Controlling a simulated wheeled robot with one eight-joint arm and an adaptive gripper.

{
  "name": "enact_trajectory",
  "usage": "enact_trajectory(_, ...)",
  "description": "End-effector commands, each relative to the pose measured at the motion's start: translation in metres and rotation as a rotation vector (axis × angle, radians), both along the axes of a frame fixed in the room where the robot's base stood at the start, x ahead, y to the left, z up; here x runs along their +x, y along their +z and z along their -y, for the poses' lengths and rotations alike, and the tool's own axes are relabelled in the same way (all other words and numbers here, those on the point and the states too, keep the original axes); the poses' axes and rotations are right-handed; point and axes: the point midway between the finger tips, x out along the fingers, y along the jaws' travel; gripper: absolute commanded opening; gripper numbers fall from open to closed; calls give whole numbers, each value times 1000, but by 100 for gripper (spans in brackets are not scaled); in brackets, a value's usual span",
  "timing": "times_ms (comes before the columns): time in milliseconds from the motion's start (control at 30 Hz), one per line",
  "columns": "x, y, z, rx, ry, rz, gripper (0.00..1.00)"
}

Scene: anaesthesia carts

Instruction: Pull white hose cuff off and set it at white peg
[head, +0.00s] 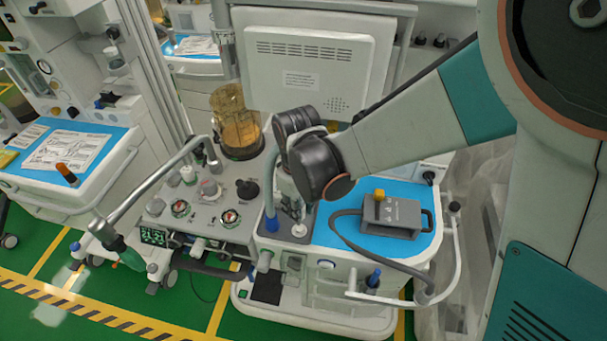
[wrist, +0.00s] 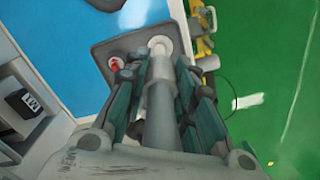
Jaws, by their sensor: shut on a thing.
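My gripper (wrist: 158,76) is shut on the white hose cuff (wrist: 158,98), with one finger on each side of it in the wrist view. A grey hose (wrist: 158,130) continues from the cuff toward my wrist. A round white end (wrist: 160,45), which looks like the white peg or its base, shows just beyond the fingertips on the grey plate (wrist: 103,50). I cannot tell whether the cuff touches it. In the head view my wrist largely hides the gripper, and a white upright piece (head: 298,230) stands on the plate below it.
A blue hose end (head: 271,222) stands just left of the white piece. A grey box with a yellow knob (head: 390,214) sits on the blue top to the right. A glass canister (head: 236,125) and gauges (head: 205,212) are at the left. A monitor back (head: 310,62) rises behind.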

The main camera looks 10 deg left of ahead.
Motion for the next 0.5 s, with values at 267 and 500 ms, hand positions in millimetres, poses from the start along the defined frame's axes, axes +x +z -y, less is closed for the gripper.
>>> enact_trajectory(267, 0, -25, 0, 0, 0, 0, 0)
enact_trajectory(500, 0, -46, 0, 0, 0, 0, 0)
